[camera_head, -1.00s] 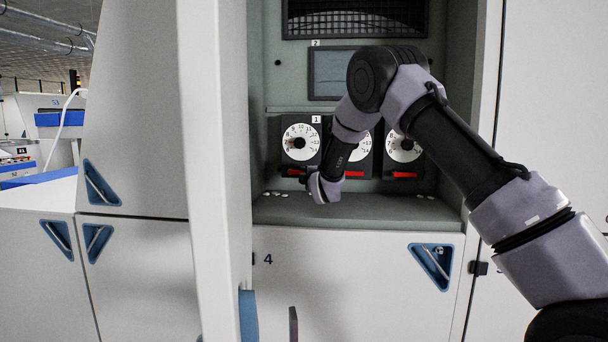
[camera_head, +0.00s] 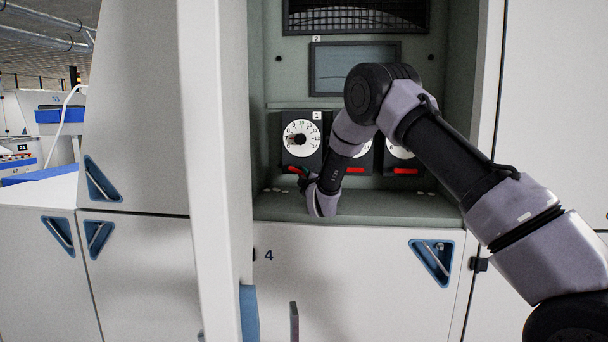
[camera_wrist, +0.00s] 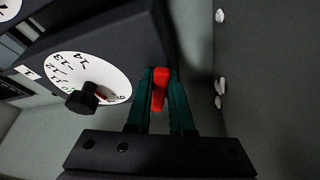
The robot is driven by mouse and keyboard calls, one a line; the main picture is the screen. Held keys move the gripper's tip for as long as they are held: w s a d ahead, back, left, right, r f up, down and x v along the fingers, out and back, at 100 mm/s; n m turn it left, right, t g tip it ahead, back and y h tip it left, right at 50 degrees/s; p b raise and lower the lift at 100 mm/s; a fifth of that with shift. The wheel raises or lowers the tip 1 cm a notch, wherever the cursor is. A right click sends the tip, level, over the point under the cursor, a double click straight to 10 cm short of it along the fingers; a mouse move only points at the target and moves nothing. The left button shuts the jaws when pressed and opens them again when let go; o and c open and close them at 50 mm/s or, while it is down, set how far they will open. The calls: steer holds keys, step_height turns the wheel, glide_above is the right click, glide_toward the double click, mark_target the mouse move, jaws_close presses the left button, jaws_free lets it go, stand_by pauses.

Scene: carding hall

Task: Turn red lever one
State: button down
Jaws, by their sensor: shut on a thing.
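Dial one (camera_head: 301,138) is a white numbered disc on a black box, under a tag marked 1, at the left of a row inside the recess. Its red lever (camera_head: 293,170) sits at the box's lower edge, partly hidden by my gripper (camera_head: 303,178). In the wrist view, the green fingers of my gripper (camera_wrist: 159,98) are closed on either side of the red lever (camera_wrist: 159,88). The dial one face (camera_wrist: 90,80), with a black knob and a small red pointer, is to the left of the fingers there.
Two more dials stand to the right, partly behind my arm, with red levers (camera_head: 355,170) and (camera_head: 405,171). A dark screen (camera_head: 350,68) is above. White pale bits (camera_wrist: 220,88) lie on the recess surface. An open white door panel (camera_head: 210,150) borders the left side.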

steer(key=c, duration=0.8)
jaws_free()
steer(key=shift+s, duration=0.15)
steer(key=v, duration=1)
steer(key=shift+s+d, duration=0.1)
steer(key=shift+s, duration=0.2)
steer(key=shift+c, duration=0.3)
